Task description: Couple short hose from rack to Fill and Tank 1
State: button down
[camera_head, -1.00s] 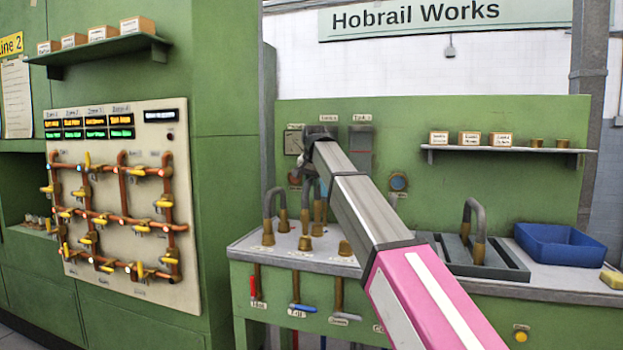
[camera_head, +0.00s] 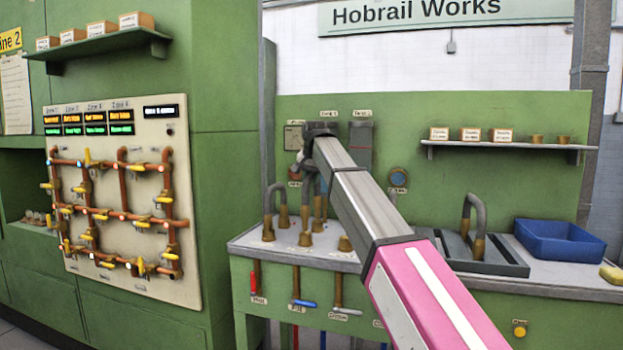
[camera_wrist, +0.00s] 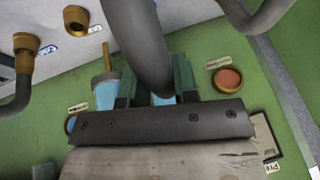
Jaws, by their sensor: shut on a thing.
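My gripper (camera_wrist: 153,85) is shut on a thick grey hose (camera_wrist: 140,40), which runs upward between its green-tipped fingers in the wrist view. In the head view the gripper is mostly hidden behind my arm, above the left part of the bench. The grey hose with brass ends (camera_head: 306,238) hangs below it there; I cannot tell whether the ends touch the bench fittings. Another bent grey hose (camera_head: 270,205) stands upright just left of it.
A grey slotted rack (camera_head: 495,264) on the bench holds another bent hose (camera_head: 478,212). A blue bin (camera_head: 558,243) is to its right. A bare brass fitting (camera_head: 345,243) is beside the held hose. A pipe panel (camera_head: 120,215) is at left; a shelf (camera_head: 500,147) is on the back panel.

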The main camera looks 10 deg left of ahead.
jog(key=shift+f, duration=2.05)
dwell(0.4)
jog(key=c, duration=0.8)
grip_release()
